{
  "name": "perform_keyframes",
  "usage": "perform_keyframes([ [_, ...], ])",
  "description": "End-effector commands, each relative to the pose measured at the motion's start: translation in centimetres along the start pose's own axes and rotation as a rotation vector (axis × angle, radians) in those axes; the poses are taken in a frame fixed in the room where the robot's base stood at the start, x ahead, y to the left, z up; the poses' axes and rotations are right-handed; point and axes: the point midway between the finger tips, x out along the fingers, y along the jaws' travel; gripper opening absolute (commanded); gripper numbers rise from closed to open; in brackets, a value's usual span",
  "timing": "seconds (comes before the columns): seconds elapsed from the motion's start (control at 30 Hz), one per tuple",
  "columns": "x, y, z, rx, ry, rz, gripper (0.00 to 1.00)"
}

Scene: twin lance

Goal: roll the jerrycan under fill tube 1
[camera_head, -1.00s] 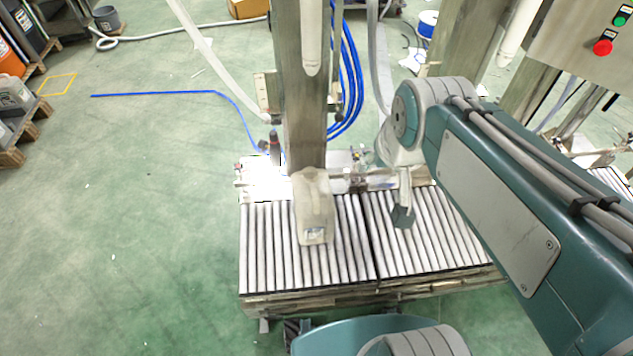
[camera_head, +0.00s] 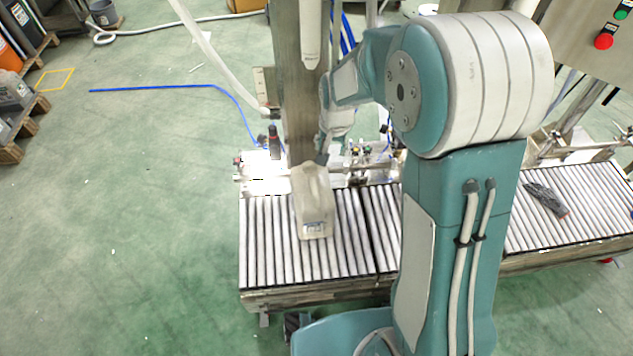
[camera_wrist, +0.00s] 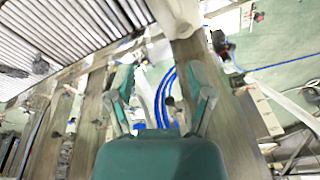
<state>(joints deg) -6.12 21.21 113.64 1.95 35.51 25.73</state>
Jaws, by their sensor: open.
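The jerrycan (camera_head: 313,212), pale and translucent with a label low on its near face, stands on the roller conveyor (camera_head: 265,245), left of its middle. A white fill tube (camera_head: 311,40) hangs in front of the steel column, above and behind the jerrycan in the picture; I cannot read its number. My gripper (camera_head: 322,152) is at the jerrycan's top back end, partly hidden by my arm; I cannot tell whether it touches. In the wrist view my gripper (camera_wrist: 163,85) has its two fingers spread with nothing held between them. A pale shape at that view's top edge is unclear.
A control box with a red button (camera_head: 603,41) is at upper right. Blue hoses (camera_wrist: 165,100) show beyond my fingers. My arm covers the conveyor's middle. The green floor at left is mostly clear.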

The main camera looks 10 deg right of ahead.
Motion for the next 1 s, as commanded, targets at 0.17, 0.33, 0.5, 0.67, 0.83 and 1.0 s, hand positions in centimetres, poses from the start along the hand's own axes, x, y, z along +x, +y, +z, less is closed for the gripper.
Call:
perform_keyframes([
  [0.17, 6.0, -1.1, -0.5, 0.053, -0.048, 0.022, 0.68],
  [0.33, 11.8, -1.7, -0.4, 0.103, -0.086, 0.044, 0.68],
  [0.5, 17.0, -2.0, 0.3, 0.149, -0.116, 0.065, 0.68],
  [0.67, 19.5, -2.1, 0.7, 0.173, -0.128, 0.075, 0.68],
  [0.83, 20.6, -2.0, 0.9, 0.178, -0.13, 0.077, 0.68],
  [1.0, 23.1, -1.8, 1.3, 0.177, -0.132, 0.078, 0.68],
])
